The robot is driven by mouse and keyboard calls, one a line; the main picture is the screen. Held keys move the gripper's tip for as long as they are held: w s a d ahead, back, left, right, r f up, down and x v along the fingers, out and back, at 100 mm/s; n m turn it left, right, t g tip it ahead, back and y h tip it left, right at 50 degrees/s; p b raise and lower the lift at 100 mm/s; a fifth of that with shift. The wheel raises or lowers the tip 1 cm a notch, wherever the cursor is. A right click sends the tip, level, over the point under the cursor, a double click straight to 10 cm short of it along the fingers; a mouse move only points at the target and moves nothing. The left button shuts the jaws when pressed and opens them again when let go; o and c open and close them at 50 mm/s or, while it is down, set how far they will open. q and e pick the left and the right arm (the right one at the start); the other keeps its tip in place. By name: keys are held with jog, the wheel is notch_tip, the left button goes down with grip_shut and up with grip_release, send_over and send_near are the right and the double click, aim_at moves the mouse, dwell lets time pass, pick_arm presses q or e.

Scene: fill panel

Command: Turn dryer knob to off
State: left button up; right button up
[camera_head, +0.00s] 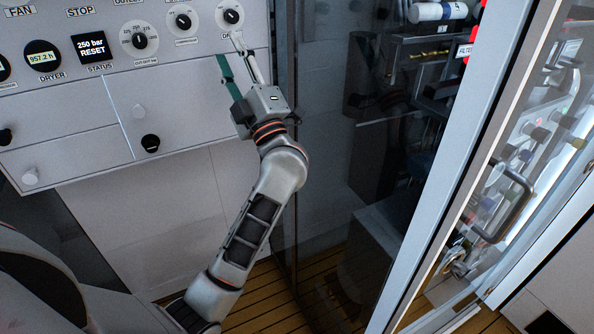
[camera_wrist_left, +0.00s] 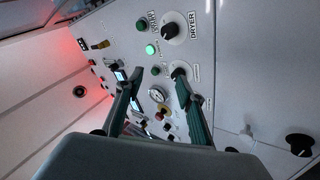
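The dryer knob (camera_head: 231,16) is a black knob on a white round dial near the panel's top right in the head view. It also shows in the wrist view (camera_wrist_left: 172,30), beside its DRYER label. Its pointer setting is too small to tell. My left gripper (camera_head: 230,49) is below the dial, fingers up, and partly covers the label. In the wrist view the gripper (camera_wrist_left: 160,74) has its fingers apart with nothing held. The dryer knob lies beyond the fingertips, not between them. My right gripper is in neither view.
A similar knob (camera_head: 183,20) is left of the dryer knob, and a larger outlet dial (camera_head: 139,41) further left. A glass door frame (camera_head: 455,150) stands right of my arm.

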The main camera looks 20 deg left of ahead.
pick_arm(q)
jog(key=d+f+m+t+h, duration=0.2)
jog(key=d+f+m+h, duration=0.3)
jog(key=f+m+h, duration=0.2)
jog(key=s+d+f+m+t+h+p, duration=0.1)
jog(key=d+f+m+t+h, duration=0.2)
jog(key=d+f+m+h, duration=0.2)
jog(key=s+d+f+m+t+h+p, duration=0.1)
jog(key=d+f+m+t+h, duration=0.1)
jog(key=d+f+m+h, duration=0.3)
jog(key=shift+f+m+t+h, duration=0.4)
jog(key=shift+f+m+h, duration=2)
jog(key=shift+f+m, duration=1.3)
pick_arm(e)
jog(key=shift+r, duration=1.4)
pick_arm(q)
jog(key=shift+f, duration=0.1)
